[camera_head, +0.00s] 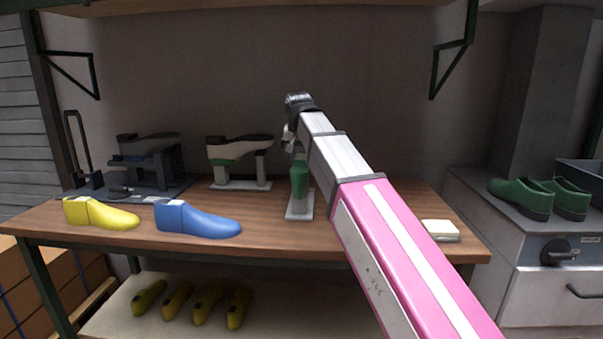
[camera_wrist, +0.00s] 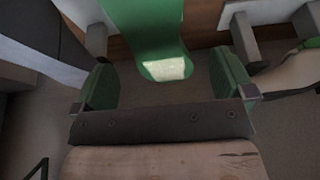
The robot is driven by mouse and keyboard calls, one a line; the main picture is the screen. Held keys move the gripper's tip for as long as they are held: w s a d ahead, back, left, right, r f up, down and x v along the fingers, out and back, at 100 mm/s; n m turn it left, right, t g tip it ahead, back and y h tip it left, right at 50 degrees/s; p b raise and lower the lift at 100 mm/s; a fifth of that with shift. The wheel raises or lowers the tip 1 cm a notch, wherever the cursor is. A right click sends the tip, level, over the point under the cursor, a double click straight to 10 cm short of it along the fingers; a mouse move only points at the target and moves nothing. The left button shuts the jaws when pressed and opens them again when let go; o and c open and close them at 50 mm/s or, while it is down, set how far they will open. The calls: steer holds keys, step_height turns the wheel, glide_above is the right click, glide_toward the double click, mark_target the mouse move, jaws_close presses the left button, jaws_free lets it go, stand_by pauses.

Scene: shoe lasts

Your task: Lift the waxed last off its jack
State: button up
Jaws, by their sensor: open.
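A green last (camera_head: 300,182) stands over a pale jack base (camera_head: 293,215) near the middle of the bench, seen end-on. In the wrist view the green last (camera_wrist: 150,22) comes in from the top, with a bright pale patch on its near end; I cannot tell whether this is wax or a cut face. My gripper (camera_head: 291,138) is just above and behind the last's top in the head view, partly hidden by my arm. In the wrist view my gripper (camera_wrist: 166,84) is open, its green pads apart on either side of the last's end, with nothing held.
A dark-and-white last with a green band (camera_head: 240,150) stands on another jack to the left. A dark machine (camera_head: 148,160) is farther left. Yellow (camera_head: 100,214) and blue (camera_head: 197,220) lasts lie along the front. A pale block (camera_head: 440,230) lies at right.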

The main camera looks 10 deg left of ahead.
mark_target(302, 163)
steer(key=shift+d+x, duration=0.1)
steer(key=shift+x, duration=1.25)
steer(key=shift+d+x, duration=0.15)
steer(key=shift+x, duration=1.25)
steer(key=c, duration=1.4)
steer(key=shift+r, duration=0.15)
